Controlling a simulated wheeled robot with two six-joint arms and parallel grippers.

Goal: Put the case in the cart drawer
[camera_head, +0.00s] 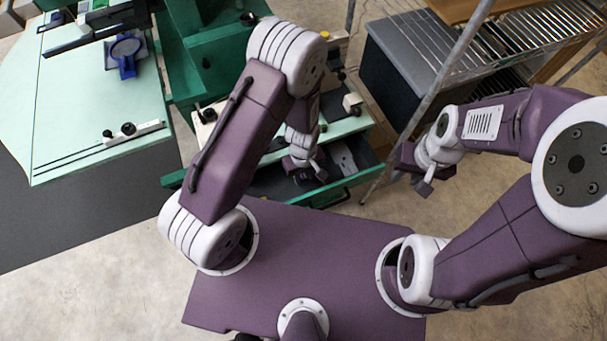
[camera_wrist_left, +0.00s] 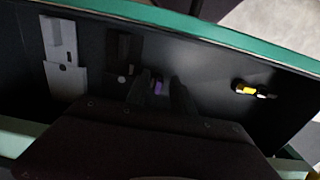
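The cart drawer (camera_head: 262,184) is pulled out of the green cart, and its dark inside fills much of the left wrist view (camera_wrist_left: 215,60). My left gripper (camera_head: 305,168) points down into the drawer with its fingers apart; its dark fingertips also show in the left wrist view (camera_wrist_left: 161,92). A small purple thing (camera_wrist_left: 158,88) shows between the fingertips; I cannot tell whether it lies in the drawer. I cannot tell which thing is the case. My right gripper (camera_head: 411,178) hangs right of the drawer, away from it; its finger opening is unclear.
The drawer holds a pale grey flat item (camera_wrist_left: 65,60), a dark item (camera_wrist_left: 124,50) and a small black-and-yellow item (camera_wrist_left: 253,91). A pale green table (camera_head: 85,110) stands left. A wire rack (camera_head: 460,50) with a slanted metal post and a dark bin (camera_head: 395,75) stand right.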

